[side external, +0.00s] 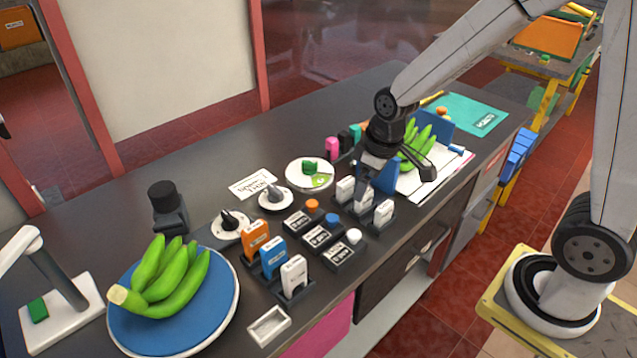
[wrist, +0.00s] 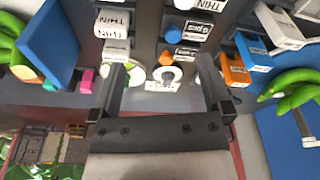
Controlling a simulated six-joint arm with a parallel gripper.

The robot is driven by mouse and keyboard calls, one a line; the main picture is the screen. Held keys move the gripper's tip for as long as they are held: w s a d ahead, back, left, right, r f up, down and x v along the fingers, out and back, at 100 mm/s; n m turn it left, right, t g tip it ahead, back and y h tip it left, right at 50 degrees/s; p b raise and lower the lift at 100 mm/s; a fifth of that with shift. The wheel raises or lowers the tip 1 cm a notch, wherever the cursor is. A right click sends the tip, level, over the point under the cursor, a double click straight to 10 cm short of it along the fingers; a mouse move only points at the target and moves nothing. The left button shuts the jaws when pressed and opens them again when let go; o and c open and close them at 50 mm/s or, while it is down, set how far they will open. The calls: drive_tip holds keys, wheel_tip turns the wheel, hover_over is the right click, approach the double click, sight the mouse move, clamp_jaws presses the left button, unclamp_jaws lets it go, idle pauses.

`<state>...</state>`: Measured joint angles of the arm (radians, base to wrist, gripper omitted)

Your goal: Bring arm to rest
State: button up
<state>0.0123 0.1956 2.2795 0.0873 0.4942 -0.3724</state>
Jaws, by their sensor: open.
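My gripper (side external: 378,168) hangs over the far part of the dark counter, above the rack of white boxes, in the side view. In the wrist view my gripper (wrist: 162,78) has its two fingers wide apart with nothing held between them. A green banana bunch (side external: 415,145) is behind my gripper and partly hidden by it. Another green bunch (side external: 165,275) lies on a round blue plate (side external: 225,312) at the near left, well apart from my gripper.
White boxes (side external: 383,213), orange (side external: 255,240) and blue (side external: 272,257) boxes stand in holders. Labelled blocks with knobs (side external: 322,237) sit between them. A white plate (side external: 296,181), a dark post (side external: 168,207) and a white lamp-like stand (side external: 70,318) are farther left. Counter (side external: 200,175) is bare along the back.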

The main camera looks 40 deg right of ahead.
drive_tip(key=s+m, duration=0.3)
drive_tip(key=s, duration=0.4)
drive_tip(key=shift+s+d+f+t, duration=0.15)
drive_tip(key=shift+s+f+t, duration=0.05)
drive_tip(key=shift+f+t, duration=0.1)
idle(0.6)
